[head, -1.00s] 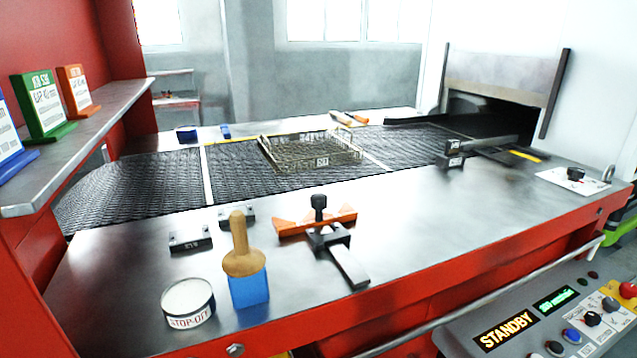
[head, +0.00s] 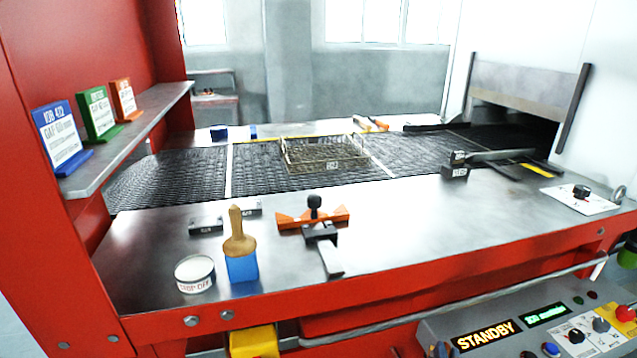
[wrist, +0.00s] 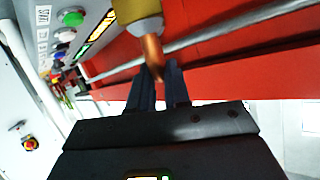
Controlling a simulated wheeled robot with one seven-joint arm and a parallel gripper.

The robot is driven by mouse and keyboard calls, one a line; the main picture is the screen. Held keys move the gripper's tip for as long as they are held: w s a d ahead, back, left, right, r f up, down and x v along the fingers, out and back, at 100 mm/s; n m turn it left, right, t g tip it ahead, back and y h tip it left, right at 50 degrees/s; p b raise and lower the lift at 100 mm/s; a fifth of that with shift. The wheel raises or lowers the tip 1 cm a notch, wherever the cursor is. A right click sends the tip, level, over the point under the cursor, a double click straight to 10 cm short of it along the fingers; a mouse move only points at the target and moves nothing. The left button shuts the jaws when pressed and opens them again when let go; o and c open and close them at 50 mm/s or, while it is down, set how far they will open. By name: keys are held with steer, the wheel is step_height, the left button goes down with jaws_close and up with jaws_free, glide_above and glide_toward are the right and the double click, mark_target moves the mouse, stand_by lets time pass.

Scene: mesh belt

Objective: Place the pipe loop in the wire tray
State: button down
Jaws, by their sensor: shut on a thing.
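In the wrist view, the two dark fingers of my gripper (wrist: 161,88) are shut on a copper-coloured piece, the visible part of the pipe loop (wrist: 153,58). Its far end meets or passes behind a yellow body with a pale collar; I cannot tell which. The loop's full shape is hidden. The wire tray (head: 325,168) is a low mesh basket on the dark mesh belt in the head view, well apart from my gripper. My gripper is not clearly visible in the head view.
On the bench's near strip stand a stop-off tin (head: 195,274), a brush in a blue holder (head: 242,267), and an orange fixture with a black knob (head: 314,218). A dark block (head: 455,171) stands right of the tray. A red frame and sign shelf (head: 140,125) flank the left.

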steer(key=shift+s+d+r+p, duration=0.1)
steer(key=shift+d+r+p, duration=0.1)
steer(key=shift+r+p, duration=0.5)
steer(key=shift+s+d+r+p, duration=0.15)
steer(key=shift+r+p, duration=0.25)
steer(key=shift+r, duration=0.55)
steer(key=shift+w, duration=0.15)
